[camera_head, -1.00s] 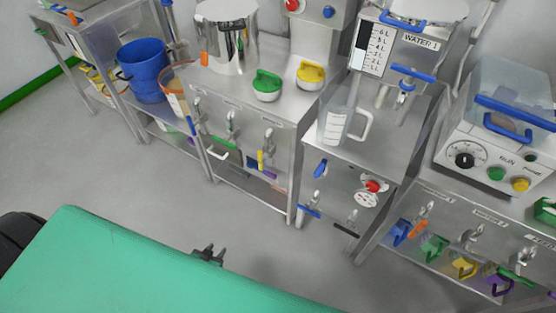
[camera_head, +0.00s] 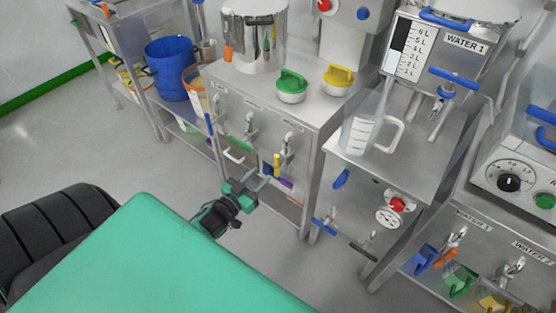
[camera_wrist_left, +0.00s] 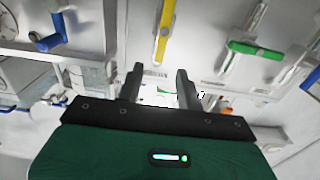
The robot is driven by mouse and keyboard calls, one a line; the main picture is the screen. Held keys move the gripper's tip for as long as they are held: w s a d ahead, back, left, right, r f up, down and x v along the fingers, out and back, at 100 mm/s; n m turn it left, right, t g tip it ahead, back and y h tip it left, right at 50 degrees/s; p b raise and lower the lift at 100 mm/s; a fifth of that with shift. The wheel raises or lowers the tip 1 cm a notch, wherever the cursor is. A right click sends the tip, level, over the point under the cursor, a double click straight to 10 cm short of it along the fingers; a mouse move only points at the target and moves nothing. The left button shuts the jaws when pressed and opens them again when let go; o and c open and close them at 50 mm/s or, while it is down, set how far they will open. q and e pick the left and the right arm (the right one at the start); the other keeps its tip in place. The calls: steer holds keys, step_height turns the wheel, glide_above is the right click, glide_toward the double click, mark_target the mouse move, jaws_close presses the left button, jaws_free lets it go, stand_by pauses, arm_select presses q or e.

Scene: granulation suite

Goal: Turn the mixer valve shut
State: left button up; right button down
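Several valves with coloured levers sit on the front of the steel bench, and their labels are too small to read, so I cannot tell which is the mixer's. The valve with a yellow lever (camera_head: 277,164) is nearest my left gripper (camera_head: 262,181). In the left wrist view the yellow lever (camera_wrist_left: 165,28) hangs just beyond the fingers. A green lever (camera_wrist_left: 255,49) is to its right and a blue lever (camera_wrist_left: 50,42) is at the far left. The left gripper (camera_wrist_left: 161,88) is open and empty, apart from the levers. My right gripper is out of view.
A jug (camera_head: 362,134) stands on the stand to the right, with a gauge (camera_head: 388,217) below. The grey floor (camera_head: 100,160) is open at left.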

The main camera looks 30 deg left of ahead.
mark_target(275, 161)
arm_select(q)
steer(key=w, duration=0.9)
steer(key=shift+w+d, duration=0.3)
steer(key=shift+d, duration=0.05)
jaws_close()
